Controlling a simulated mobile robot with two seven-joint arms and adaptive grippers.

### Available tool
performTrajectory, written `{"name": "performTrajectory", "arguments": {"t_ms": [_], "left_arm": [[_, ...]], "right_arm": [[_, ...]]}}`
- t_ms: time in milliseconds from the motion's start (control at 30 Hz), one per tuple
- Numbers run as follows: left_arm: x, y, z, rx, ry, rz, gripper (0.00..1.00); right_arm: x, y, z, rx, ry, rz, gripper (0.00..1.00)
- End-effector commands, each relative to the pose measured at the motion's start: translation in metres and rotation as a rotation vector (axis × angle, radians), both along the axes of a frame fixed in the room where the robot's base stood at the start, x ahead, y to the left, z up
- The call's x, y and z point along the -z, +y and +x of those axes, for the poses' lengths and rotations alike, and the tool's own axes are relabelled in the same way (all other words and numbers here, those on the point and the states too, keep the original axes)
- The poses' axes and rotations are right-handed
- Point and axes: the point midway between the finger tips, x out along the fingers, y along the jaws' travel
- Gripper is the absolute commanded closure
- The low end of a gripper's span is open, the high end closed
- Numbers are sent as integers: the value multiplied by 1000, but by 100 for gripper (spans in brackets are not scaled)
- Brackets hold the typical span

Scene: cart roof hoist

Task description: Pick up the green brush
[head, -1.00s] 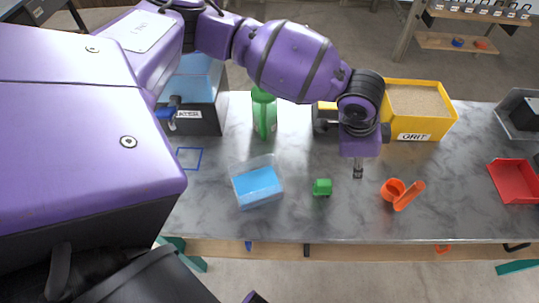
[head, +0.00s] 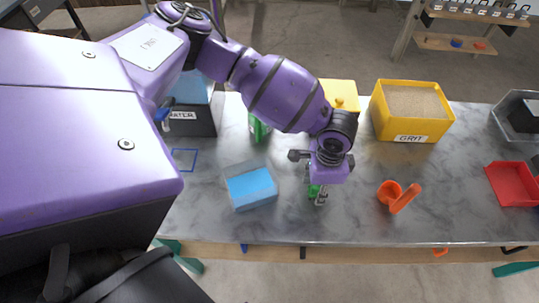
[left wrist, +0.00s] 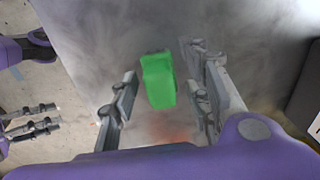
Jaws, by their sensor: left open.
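The green brush (left wrist: 158,80) shows as a small green block on the grey marbled tabletop. In the left wrist view it stands between the two spread fingers of my left gripper (left wrist: 160,100), with a gap on both sides. In the head view my left gripper (head: 318,195) is over the brush (head: 314,190) and hides most of it. The gripper points down, open and empty. Grey fingers of my right gripper (left wrist: 30,122) show at the left edge of the left wrist view, away from the brush; their opening is unclear.
A clear box with blue contents (head: 250,188) stands left of the brush, an orange scoop-like item (head: 392,193) to the right. Behind are a green bottle (head: 257,130), partly hidden by my arm, and a yellow GRIT bin (head: 408,138). The table's front edge is close.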

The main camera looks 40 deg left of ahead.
Motion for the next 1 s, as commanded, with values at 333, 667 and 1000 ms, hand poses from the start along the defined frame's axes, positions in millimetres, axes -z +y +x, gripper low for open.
{"name": "performTrajectory", "arguments": {"t_ms": [333, 667, 1000], "left_arm": [[2, 0, -2, -1, 4, 1, 84], [1, 0, -1, 0, 3, 0, 100], [-22, 0, 1, 0, -3, -2, 100]], "right_arm": [[-2, -1, 3, -4, -7, -3, 60], [2, -6, -5, -9, 9, -13, 60], [0, -5, -4, -5, 6, -9, 60]]}}
